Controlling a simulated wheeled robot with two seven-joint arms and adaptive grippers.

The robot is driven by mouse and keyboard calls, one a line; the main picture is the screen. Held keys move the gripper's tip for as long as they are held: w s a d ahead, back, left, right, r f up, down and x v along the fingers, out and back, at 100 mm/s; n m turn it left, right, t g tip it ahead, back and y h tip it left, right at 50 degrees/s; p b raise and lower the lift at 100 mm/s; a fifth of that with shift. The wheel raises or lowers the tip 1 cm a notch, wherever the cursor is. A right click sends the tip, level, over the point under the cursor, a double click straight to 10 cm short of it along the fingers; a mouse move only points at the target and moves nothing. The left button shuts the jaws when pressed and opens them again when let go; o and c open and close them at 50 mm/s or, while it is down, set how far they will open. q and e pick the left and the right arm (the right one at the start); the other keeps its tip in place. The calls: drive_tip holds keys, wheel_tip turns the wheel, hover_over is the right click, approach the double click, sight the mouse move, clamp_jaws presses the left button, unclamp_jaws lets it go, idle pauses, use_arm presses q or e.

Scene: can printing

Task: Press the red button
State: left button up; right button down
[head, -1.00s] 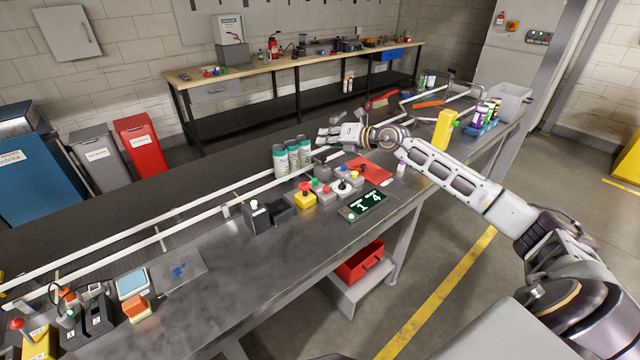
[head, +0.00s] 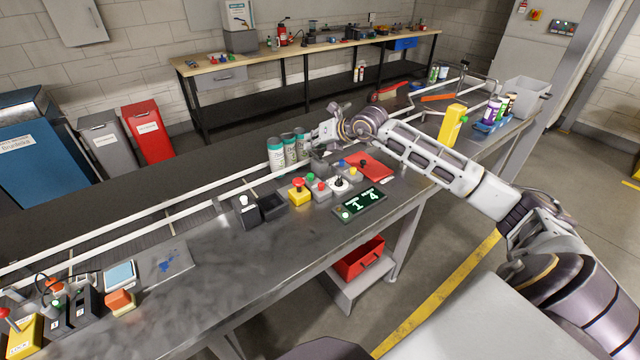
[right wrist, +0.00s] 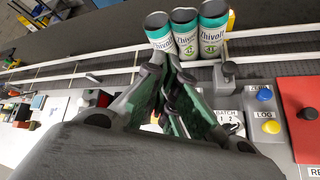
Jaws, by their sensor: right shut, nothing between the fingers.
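In the head view a yellow box with a red mushroom button (head: 299,184) stands mid-bench. Beside it on the right is a grey box with a smaller red button (head: 320,185). My right gripper (head: 322,136) is over the far side of the bench, beyond the buttons and beside the cans, apart from both red buttons. In the right wrist view its fingers (right wrist: 170,68) are together with nothing between them, and they hide part of the button row. A small red patch (right wrist: 104,98) shows left of them; I cannot tell which button it is. My left gripper is out of view.
Several cans (head: 275,153) stand close to my right gripper, by the white rails. A red plate with a dark knob (head: 371,169) and a display reading 1 4 (head: 358,204) are nearby. A yellow bottle (head: 452,125) stands near my right forearm.

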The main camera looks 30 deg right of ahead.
drive_tip(key=d+f+m, duration=0.1)
drive_tip(key=s+d+f+m+g+h, duration=0.1)
drive_tip(key=d+f+m+h, duration=0.1)
drive_tip(key=shift+s+d+f+g, duration=0.15)
drive_tip(key=shift+s+g, duration=0.25)
drive_tip(key=shift+f+m, duration=0.15)
drive_tip(key=shift+m, duration=0.15)
idle(0.3)
